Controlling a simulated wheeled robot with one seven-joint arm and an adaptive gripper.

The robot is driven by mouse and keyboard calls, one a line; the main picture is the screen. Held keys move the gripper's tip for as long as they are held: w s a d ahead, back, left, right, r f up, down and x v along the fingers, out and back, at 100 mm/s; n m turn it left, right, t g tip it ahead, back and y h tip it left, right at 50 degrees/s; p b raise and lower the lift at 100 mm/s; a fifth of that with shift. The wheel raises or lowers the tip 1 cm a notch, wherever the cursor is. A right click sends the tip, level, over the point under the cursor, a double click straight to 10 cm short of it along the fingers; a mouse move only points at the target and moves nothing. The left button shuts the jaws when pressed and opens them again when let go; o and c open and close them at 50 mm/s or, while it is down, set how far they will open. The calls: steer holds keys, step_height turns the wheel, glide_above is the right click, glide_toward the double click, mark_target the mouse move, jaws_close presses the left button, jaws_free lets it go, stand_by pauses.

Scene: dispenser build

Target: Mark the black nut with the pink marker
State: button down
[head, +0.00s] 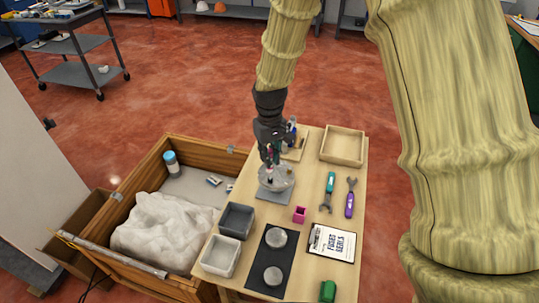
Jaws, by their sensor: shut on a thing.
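My gripper (269,162) points down over a round grey dish (283,184) near the left edge of the work table. It is shut on a slim thing with a pink part, which looks like the pink marker (269,169). The marker's lower end is over the dish; I cannot tell whether it touches anything. Small dark and pale spots show on the dish, but I cannot make out the black nut; it may be too small or hidden by my gripper.
A wooden holder (297,152) with pens stands behind my gripper, beside an empty wooden tray (343,147). A wooden crate (150,171) adjoins the table's left.

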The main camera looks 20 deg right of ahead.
steer(key=shift+s+f+b, duration=0.15)
steer(key=shift+f+b, duration=0.15)
steer(key=shift+f, duration=0.15)
steer(key=shift+r, duration=0.1)
steer(key=shift+p, duration=0.7)
stand_by(0.3)
steer(key=shift+f, duration=0.75)
stand_by(1.4)
steer(key=shift+s+d+f, duration=0.1)
steer(key=shift+s+f, duration=0.05)
steer(key=shift+s, duration=0.5)
stand_by(1.2)
steer(key=shift+s+d+p, duration=0.1)
steer(key=shift+s+p, duration=0.3)
steer(key=shift+s, duration=0.1)
stand_by(0.5)
steer(key=shift+f, duration=0.5)
stand_by(1.0)
